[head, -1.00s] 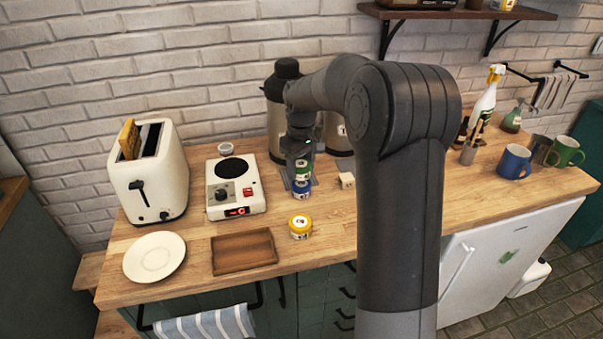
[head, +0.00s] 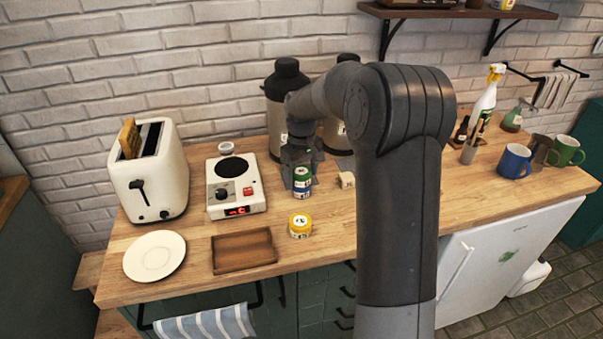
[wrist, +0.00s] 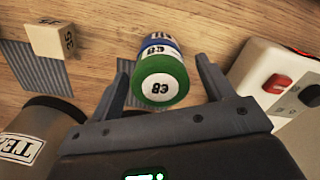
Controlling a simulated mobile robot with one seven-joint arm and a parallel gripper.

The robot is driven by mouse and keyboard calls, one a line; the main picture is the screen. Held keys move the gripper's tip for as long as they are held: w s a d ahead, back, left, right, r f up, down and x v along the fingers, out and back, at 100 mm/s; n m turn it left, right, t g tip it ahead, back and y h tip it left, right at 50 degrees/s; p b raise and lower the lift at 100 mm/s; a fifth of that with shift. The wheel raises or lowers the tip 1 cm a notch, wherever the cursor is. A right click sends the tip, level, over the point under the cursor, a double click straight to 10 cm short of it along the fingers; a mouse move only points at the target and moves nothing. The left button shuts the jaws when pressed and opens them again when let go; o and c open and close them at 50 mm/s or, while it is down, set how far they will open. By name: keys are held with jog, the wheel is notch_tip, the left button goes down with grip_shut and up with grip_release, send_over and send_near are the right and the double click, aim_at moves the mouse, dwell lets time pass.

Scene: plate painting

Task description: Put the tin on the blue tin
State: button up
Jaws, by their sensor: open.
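A green tin (head: 302,173) sits on top of the blue tin (head: 302,189), stacked on the counter in the head view. In the wrist view the green tin (wrist: 162,82) shows its white-labelled lid, with the blue tin (wrist: 158,44) partly visible beneath and beyond it. My gripper (wrist: 165,75) is open, its fingers on either side of the green tin with gaps showing. In the head view it is behind the stack. A yellow tin (head: 300,225) stands apart, in front of the stack.
A hot plate (head: 235,190) and toaster (head: 148,170) stand to the left. A brown tray (head: 243,268) and white plate (head: 155,257) lie in front. A small wooden block (head: 346,181) is right of the stack. Dark-topped flasks (head: 276,115) stand behind.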

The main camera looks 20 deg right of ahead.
aim_at(302, 171)
jog(key=shift+r, duration=0.1)
notch_tip(302, 171, up, 11)
jog(key=s+a+r+m+t, duration=0.1)
jog(key=s+a+r, duration=0.1)
jog(key=s+r, duration=0.55)
jog(key=s+f+m+t, duration=0.2)
jog(key=s, duration=1.1)
jog(key=s+a+f+m+t, duration=0.1)
jog(key=s+f+m+t, duration=0.1)
jog(key=s, duration=1.1)
jog(key=shift+s+a+f+t, duration=0.2)
jog(key=shift+a+f+t, duration=0.1)
jog(key=shift+f, duration=0.4)
